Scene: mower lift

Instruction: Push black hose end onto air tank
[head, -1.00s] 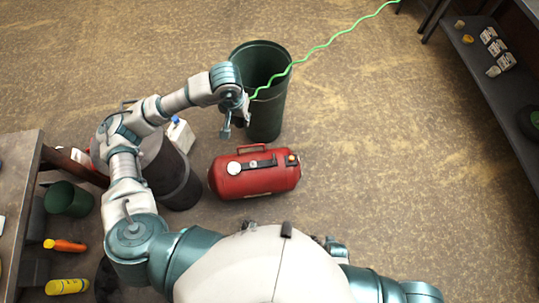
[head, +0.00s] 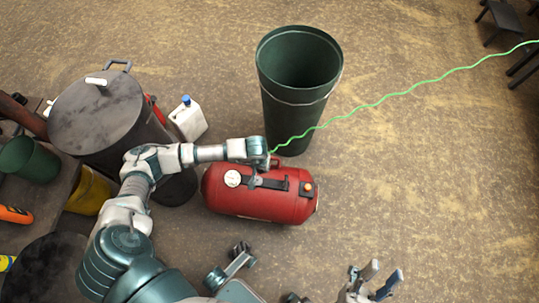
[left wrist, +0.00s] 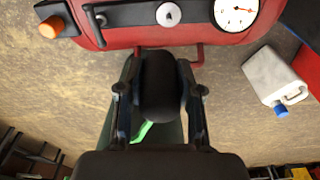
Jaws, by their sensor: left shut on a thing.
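The red air tank (head: 255,205) lies on its side on the floor, with a gauge, a dark top panel and an orange knob. It also fills the top of the left wrist view (left wrist: 140,38). My left gripper (head: 262,170) is over the tank's back edge. In the left wrist view its fingers are shut around the black hose end (left wrist: 160,85), which is apart from the tank's fittings. The green hose (head: 400,94) runs from the gripper to the far right. My right gripper (head: 376,282) is open and empty at the bottom, with its fingers apart.
A dark green bin (head: 290,110) stands right behind the tank. A large dark drum (head: 100,115) and a white jug with a blue cap (head: 188,120) are at the left. The floor to the right is clear apart from dark furniture at the far right.

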